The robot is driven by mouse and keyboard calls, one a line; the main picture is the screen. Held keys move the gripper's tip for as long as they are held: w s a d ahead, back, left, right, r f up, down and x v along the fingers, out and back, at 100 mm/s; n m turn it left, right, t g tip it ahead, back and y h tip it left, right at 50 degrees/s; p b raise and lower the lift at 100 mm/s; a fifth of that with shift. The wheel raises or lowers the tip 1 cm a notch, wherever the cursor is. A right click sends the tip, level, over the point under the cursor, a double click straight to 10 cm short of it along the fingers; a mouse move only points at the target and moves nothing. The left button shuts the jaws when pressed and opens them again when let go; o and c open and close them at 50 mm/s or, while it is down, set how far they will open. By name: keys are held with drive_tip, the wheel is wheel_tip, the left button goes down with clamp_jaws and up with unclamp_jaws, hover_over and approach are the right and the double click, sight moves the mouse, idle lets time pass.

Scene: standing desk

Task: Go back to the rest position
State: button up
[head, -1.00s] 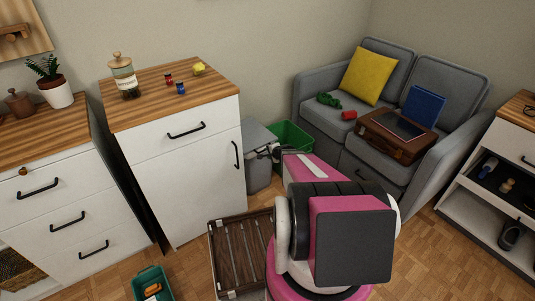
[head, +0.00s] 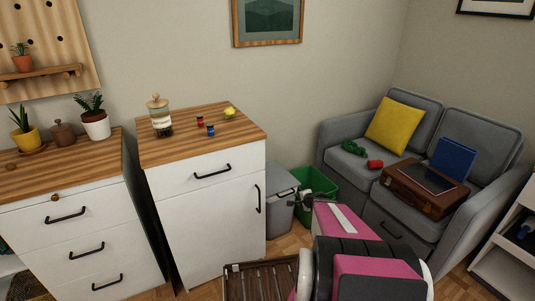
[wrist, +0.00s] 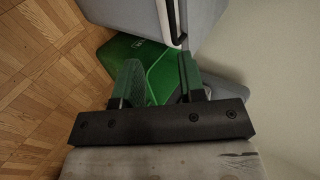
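My gripper (head: 303,200) is at the end of my pink and black arm, in front of the grey bin (head: 281,206) and green bin (head: 319,184). In the wrist view my gripper (wrist: 160,82) has its two fingers apart, with nothing held between them. The green bin (wrist: 150,52) shows behind and between the fingers there. The fingers look clear of it, but the exact gap is hard to tell. My arm hides part of the floor and the sofa's front.
A white cabinet (head: 210,235) carries a jar (head: 160,118) and small items. A grey sofa (head: 440,242) holds a yellow cushion (head: 393,126) and brown case (head: 424,190). A slatted brown tray (head: 262,281) lies beside my arm. Little floor shows.

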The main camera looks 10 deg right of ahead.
drive_tip(key=s+a+r+n+g+y, duration=0.25)
drive_tip(key=a+r+n, duration=0.2)
drive_tip(key=a, duration=0.35)
drive_tip(key=s+a+r+n+g+h, duration=0.3)
drive_tip(key=s+r+n+g, duration=0.1)
drive_tip(key=s, duration=0.3)
drive_tip(key=s+a+r+n+g+h, duration=0.3)
drive_tip(key=s+r+n+g, duration=0.1)
drive_tip(key=s+n, duration=0.1)
drive_tip(key=shift+s+n, duration=0.35)
drive_tip(key=shift+s, duration=0.5)
